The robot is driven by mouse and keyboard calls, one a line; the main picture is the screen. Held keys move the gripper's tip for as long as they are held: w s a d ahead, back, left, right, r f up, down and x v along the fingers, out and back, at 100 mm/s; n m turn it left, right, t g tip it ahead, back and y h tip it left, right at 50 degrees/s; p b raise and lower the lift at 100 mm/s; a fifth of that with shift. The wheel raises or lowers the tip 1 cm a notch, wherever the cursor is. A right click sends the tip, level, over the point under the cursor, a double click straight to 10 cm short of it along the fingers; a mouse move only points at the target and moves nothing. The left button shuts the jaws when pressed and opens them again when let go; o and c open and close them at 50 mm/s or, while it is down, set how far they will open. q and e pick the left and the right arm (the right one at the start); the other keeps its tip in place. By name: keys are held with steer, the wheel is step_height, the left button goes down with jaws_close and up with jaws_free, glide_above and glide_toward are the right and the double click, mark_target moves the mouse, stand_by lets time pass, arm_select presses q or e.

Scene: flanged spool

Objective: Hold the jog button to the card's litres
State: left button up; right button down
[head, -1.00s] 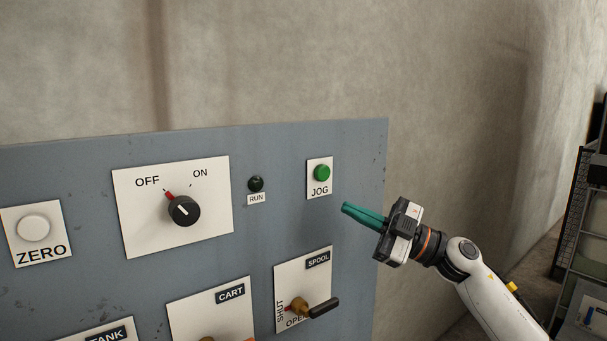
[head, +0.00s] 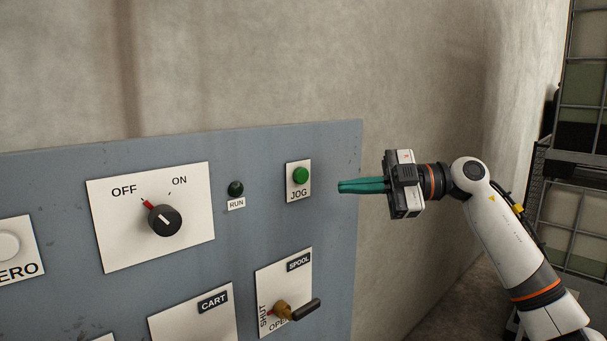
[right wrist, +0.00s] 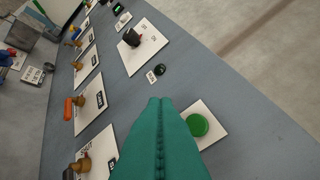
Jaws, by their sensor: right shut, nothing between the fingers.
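The green JOG button (head: 300,175) sits on a white plate at the right of the grey panel (head: 335,215). My right gripper (head: 340,186) is shut and empty, its teal fingers pointing left, a little to the right of the button and apart from it in the head view. In the right wrist view the shut fingers (right wrist: 160,105) reach toward the panel, with the green button (right wrist: 198,124) beside them on the right. The dark RUN lamp (head: 236,188) is left of the button. No card with litres can be made out. My left gripper is not in view.
The OFF/ON knob (head: 165,220) has its red mark toward OFF. The SPOOL valve handle (head: 300,309) sticks out below the JOG button. The CART plate (head: 195,318) is lower left. Shelving (head: 575,150) stands at the far right.

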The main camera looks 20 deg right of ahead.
mark_target(301, 176)
steer(key=w+a+p, duration=0.2)
steer(key=w+p, duration=0.2)
steer(key=w, duration=0.3)
steer(key=shift+a, duration=0.3)
steer(key=shift+w, duration=0.1)
steer(key=shift+p, duration=0.4)
stand_by(1.2)
steer(key=shift+w+a+p, duration=0.15)
steer(key=shift+w+p, duration=0.2)
steer(key=shift+p, duration=0.15)
